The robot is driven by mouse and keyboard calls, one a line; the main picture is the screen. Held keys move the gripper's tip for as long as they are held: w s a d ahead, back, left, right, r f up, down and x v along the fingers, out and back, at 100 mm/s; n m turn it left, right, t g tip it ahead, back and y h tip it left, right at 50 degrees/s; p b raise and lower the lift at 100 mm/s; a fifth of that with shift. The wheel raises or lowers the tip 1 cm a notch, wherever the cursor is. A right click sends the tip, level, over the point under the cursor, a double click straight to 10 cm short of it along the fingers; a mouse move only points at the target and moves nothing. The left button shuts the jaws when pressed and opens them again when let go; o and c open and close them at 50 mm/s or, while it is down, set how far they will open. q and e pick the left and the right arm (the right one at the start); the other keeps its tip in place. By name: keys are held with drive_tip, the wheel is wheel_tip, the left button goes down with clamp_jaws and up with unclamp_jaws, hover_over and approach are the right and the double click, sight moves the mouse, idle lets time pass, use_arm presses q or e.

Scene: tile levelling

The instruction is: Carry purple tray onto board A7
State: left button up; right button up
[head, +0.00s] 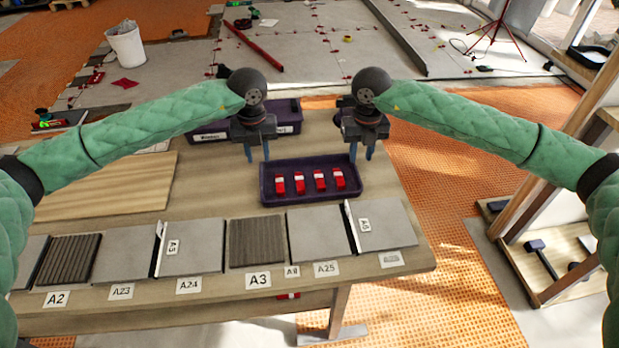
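The purple tray (268,200) lies on the wooden table and holds several red-and-white pieces (320,181). My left gripper (257,155) is open at the tray's far left corner, its fingers apart on either side of the line of the left wall. My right gripper (361,155) is open at the far right corner, its fingers apart about the right wall. I cannot tell whether the fingertips are above the rim or astride it. No label that I can read says A7; one label (391,258) at the right end of the row is unreadable.
A row of grey tiles (125,250) and dark ribbed tiles (257,242) with labels fills the table's near edge. A plain wooden board (105,190) lies at the left. Another purple bin (209,134) stands behind my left gripper. A wooden shelf (545,240) stands at the right.

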sight(357, 176)
use_arm(q)
drive_tip(key=shift+s+r, duration=0.1)
use_arm(e)
drive_tip(key=shift+s+r, duration=0.1)
